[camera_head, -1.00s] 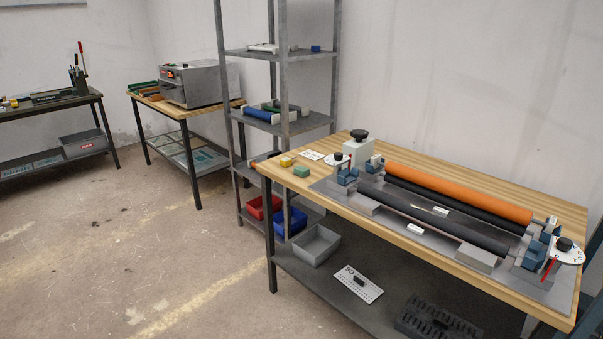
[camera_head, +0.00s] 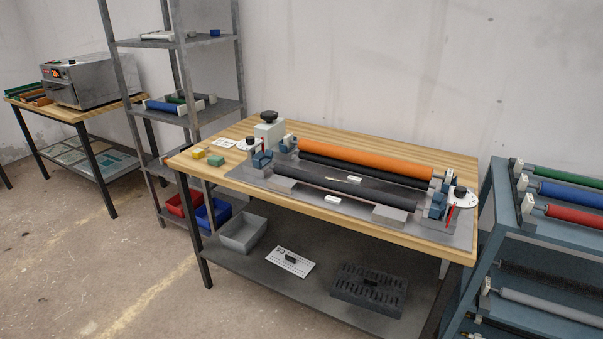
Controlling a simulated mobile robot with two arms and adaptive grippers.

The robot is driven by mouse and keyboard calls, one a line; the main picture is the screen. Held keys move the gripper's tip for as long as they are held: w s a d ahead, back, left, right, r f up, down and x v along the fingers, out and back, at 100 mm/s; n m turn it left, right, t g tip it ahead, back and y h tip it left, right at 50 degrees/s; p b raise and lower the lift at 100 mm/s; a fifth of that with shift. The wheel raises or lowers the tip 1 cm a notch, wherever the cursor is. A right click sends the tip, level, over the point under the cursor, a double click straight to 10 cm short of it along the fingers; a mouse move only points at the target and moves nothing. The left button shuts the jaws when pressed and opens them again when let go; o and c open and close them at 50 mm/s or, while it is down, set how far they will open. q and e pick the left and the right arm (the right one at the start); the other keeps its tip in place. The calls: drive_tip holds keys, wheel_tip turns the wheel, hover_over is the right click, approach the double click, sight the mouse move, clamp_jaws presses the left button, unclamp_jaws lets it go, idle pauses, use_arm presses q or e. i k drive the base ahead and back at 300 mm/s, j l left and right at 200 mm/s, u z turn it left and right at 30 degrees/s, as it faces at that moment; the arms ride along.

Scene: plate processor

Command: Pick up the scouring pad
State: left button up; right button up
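A small green block (camera_head: 216,160), which looks like the scouring pad, lies on the left end of the wooden workbench top (camera_head: 224,131). A small yellow block (camera_head: 198,153) lies just left of it, near the bench's left edge. Both are too small to make out their texture. Neither of my grippers is in view, and nothing in view is touching the blocks.
A roller machine with an orange roller (camera_head: 365,160) fills most of the bench top. A grey shelf rack (camera_head: 109,25) stands left of the bench, a blue roller rack (camera_head: 500,205) right. The lower shelf holds a grey bin (camera_head: 243,245). Floor at front left (camera_head: 110,250) is clear.

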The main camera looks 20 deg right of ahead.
sight(214, 160)
drive_tip(key=i+j+z, duration=0.25)
drive_tip(key=i, duration=0.45)
drive_tip(key=i+j+z, duration=0.3)
drive_tip(key=i+j, duration=0.25)
drive_tip(key=i, duration=0.1)
